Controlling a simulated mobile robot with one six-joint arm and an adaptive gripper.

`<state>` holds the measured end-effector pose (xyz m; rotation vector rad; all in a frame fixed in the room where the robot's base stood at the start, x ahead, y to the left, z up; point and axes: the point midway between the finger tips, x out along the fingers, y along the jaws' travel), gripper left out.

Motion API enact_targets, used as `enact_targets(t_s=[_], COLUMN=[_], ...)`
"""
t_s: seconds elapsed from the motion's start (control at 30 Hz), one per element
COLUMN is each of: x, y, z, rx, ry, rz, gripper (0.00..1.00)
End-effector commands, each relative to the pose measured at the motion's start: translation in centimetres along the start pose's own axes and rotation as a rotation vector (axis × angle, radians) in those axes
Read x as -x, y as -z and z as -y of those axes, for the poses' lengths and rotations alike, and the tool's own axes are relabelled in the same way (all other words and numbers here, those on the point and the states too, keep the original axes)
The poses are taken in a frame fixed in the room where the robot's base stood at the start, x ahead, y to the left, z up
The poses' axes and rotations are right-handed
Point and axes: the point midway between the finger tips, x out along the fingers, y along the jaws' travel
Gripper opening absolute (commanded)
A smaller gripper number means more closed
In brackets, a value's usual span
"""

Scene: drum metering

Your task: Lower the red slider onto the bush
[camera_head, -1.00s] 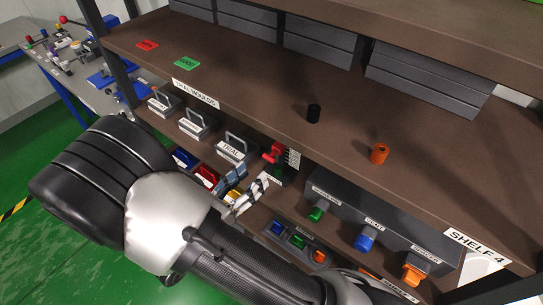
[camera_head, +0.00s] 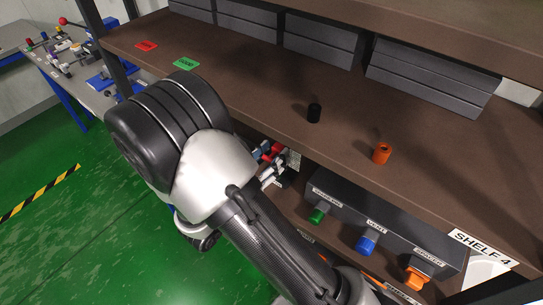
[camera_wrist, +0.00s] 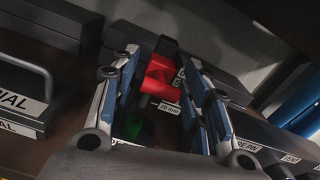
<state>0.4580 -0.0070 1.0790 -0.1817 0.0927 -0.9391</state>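The red slider (camera_wrist: 161,84) is in the middle of the wrist view, in front of a dark post with white labels beside it. In the head view the slider (camera_head: 275,150) shows only partly past my arm. My gripper (camera_wrist: 160,62) is open, with its blue-and-white fingers on the left and right of the slider. I see no clear finger contact with it. In the head view my gripper (camera_head: 268,174) is partly hidden by my wrist. The bush under the slider cannot be made out. A small green thing (camera_wrist: 133,126) shows low between the fingers.
A black cylinder (camera_head: 314,113) and an orange cylinder (camera_head: 382,153) stand on the brown shelf (camera_head: 250,105) above. A grey box with green, blue and orange knobs (camera_head: 366,244) is to the right. A grey handled block (camera_wrist: 22,95) is at left in the wrist view.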

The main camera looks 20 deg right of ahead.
Motion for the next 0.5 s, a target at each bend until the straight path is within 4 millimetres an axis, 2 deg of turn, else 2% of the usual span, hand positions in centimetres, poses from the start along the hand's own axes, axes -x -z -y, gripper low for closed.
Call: enact_targets(t_s=[0.03,0.33,0.5], x=[0.0,0.0,0.0], y=[0.0,0.0,1.0], z=[0.0,0.0,-0.2], rx=[0.0,0.0,0.001], ry=[0.0,0.0,0.0], rz=[0.0,0.0,0.0], gripper=[0.37,0.17,0.16])
